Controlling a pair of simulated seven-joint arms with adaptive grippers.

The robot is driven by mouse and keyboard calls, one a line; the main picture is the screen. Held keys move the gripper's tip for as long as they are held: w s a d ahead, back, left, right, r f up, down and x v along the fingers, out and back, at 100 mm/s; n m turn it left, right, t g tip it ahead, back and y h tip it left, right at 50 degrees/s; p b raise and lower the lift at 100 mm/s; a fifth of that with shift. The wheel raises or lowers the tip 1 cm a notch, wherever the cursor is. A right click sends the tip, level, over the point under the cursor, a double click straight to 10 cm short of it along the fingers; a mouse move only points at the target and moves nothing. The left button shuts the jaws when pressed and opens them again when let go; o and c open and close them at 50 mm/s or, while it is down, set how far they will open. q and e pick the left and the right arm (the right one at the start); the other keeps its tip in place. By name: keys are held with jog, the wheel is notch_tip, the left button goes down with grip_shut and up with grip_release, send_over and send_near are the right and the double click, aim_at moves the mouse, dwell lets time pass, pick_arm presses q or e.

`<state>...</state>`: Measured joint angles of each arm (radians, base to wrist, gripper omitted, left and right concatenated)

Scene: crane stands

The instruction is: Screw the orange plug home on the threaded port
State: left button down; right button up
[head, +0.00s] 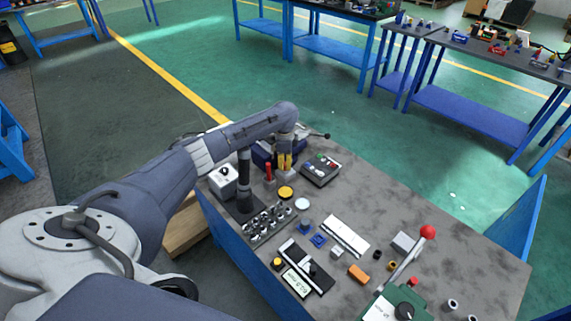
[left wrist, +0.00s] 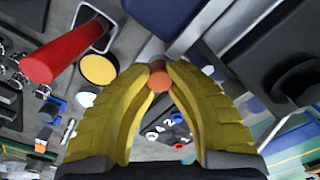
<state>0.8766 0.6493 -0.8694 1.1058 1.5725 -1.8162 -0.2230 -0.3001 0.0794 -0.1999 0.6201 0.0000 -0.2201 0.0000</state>
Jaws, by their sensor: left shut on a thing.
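My left gripper (head: 285,165) has yellow fingers and points down at the far left part of the grey workbench. In the left wrist view its fingertips (left wrist: 159,80) are closed on the orange plug (left wrist: 158,76), a small orange-brown cylinder. A grey part (left wrist: 152,48) shows just beyond the plug; I cannot tell whether it is the threaded port or whether the plug touches it. In the head view the fingers hide the plug. My right gripper is in neither view.
A red upright handle (head: 268,172) and a yellow disc (head: 285,192) stand close to the gripper. A button panel (head: 320,170) is just right of it. A white box with a dial (head: 223,180) is left. A red-knobbed lever (head: 428,232) rises at front right.

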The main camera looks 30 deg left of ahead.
pick_arm(q)
jog(key=shift+s+d+f+m, duration=0.25)
jog(key=shift+s+f+m, duration=0.15)
jog(key=shift+f+m, duration=0.4)
jog(key=shift+r, duration=0.15)
jog(key=shift+m, duration=0.3)
jog(key=c, duration=1.3)
grip_release()
jog(key=shift+m, duration=0.3)
jog(key=shift+r, duration=0.1)
jog(key=shift+w+a+r, duration=0.1)
jog(key=shift+a+r, duration=0.05)
jog(key=shift+r, duration=1.2)
jog(key=shift+w+a+r, duration=0.1)
jog(key=shift+a+r, duration=0.05)
jog(key=shift+r, duration=1.15)
jog(key=shift+r, duration=0.15)
